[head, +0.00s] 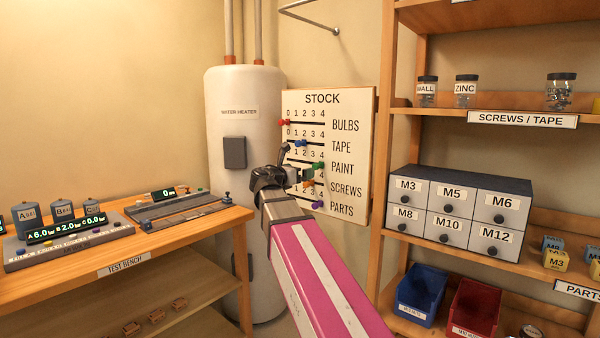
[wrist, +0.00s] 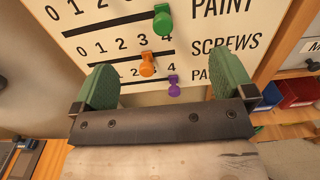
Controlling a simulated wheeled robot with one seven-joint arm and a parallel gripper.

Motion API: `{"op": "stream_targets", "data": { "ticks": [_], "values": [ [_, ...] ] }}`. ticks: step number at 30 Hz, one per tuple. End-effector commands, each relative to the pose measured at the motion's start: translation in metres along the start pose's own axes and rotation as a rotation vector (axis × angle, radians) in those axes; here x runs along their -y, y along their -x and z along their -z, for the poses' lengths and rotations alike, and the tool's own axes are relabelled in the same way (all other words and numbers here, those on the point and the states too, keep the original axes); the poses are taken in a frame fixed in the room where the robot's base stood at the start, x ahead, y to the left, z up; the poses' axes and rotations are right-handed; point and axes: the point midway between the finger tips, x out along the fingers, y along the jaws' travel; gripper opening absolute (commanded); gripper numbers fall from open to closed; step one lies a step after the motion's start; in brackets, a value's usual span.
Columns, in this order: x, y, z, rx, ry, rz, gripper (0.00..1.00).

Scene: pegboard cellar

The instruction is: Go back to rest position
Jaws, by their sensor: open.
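My gripper (wrist: 168,90) is open and empty, with its two green fingertips spread in the wrist view. In the head view my arm reaches up toward the stock board (head: 345,110), and the gripper (head: 288,160) is in front of its left part. The board has slider rows for bulbs, tape, paint, screws and parts. The orange peg (wrist: 147,65) of the screws row and the purple peg (wrist: 174,88) of the parts row show between or just beyond the fingertips. The green peg (wrist: 162,20) is further up. I cannot tell whether a fingertip touches the board.
A white water heater (head: 243,130) stands behind the arm. The test bench (head: 190,232) with gauges is at left. At right, a wooden shelf (head: 490,112) holds jars, a grey drawer cabinet (head: 455,215), a blue bin (head: 420,293) and a red bin (head: 474,306).

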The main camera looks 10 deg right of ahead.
Motion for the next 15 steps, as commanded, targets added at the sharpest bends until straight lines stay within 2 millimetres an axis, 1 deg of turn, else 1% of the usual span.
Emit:
{"op": "stream_targets", "data": {
  "ticks": [7, 9, 11, 14, 15],
  "values": [
    [0.0, 0.0, 0.001, -0.002, -0.002, 0.0, 1.0],
    [0.001, -0.001, 0.008, -0.018, -0.02, 0.0, 1.0],
    [0.002, -0.002, 0.021, -0.048, -0.059, 0.001, 1.0],
    [0.007, -0.003, 0.062, -0.143, -0.178, 0.011, 1.0],
    [0.009, -0.003, 0.083, -0.192, -0.242, 0.022, 1.0]
  ]
}}
